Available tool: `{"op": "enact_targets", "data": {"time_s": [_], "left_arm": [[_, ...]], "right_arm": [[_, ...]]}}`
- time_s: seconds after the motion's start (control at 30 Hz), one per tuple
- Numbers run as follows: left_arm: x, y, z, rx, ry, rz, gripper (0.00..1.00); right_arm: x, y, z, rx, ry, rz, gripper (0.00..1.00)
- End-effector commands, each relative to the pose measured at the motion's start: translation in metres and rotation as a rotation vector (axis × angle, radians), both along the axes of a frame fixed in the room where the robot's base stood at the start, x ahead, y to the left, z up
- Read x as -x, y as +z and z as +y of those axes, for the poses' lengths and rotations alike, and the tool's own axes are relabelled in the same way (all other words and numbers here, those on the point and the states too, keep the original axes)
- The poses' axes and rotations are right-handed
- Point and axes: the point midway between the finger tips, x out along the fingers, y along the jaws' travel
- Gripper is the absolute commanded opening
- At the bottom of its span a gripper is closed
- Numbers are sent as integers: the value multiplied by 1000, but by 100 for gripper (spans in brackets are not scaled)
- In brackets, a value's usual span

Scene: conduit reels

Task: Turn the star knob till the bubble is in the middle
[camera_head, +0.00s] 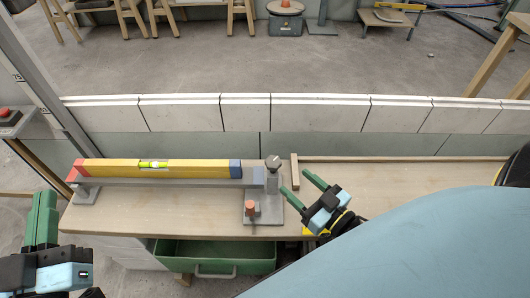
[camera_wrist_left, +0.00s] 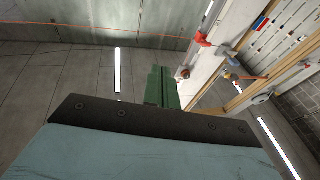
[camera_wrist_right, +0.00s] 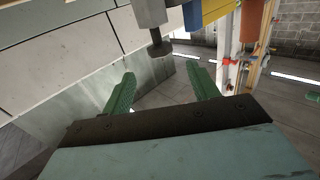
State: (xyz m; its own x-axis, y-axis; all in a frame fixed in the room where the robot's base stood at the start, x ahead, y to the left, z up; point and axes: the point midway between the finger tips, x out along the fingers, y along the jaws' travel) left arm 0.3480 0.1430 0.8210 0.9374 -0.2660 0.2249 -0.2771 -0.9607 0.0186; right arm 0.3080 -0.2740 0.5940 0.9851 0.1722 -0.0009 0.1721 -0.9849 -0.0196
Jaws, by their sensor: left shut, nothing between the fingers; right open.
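A yellow spirit level (camera_head: 195,168) with red and blue ends lies on a grey beam over the bench. Its green vial (camera_head: 153,164) is small; I cannot tell exactly where the bubble sits. A dark grey knob, seemingly the star knob (camera_head: 273,162), tops a post at the beam's right end. It also shows in the right wrist view (camera_wrist_right: 160,48), ahead of and between the fingertips, apart from them. My right gripper (camera_head: 299,186) is open and empty, right of the post. My left gripper (camera_head: 44,197) is shut and empty, left of the bench; it shows in the left wrist view (camera_wrist_left: 161,70).
An orange-topped knob (camera_head: 250,207) stands on the grey base plate in front of the post. A green drawer (camera_head: 215,252) hangs below the bench front. The wooden bench top (camera_head: 400,181) is clear to the right, with a low panel wall (camera_head: 320,115) behind.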

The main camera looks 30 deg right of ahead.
Motion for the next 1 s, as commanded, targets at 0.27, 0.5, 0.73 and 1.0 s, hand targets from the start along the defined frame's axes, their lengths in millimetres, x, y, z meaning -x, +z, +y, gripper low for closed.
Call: {"op": "enact_targets", "data": {"time_s": [0.27, 0.5, 0.73, 1.0], "left_arm": [[14, 34, -2, 80, -13, -248, 0], [22, 45, 0, 117, -13, -379, 0], [27, 50, 1, 132, -13, -431, 0], [27, 51, 2, 134, -13, -436, 0]], "right_arm": [[-49, -1, 9, 3, 3, -7, 59], [-93, 0, 16, 2, 3, -5, 59], [-111, 0, 20, 0, 1, -1, 59], [-113, 0, 20, 1, 1, -1, 59]]}}
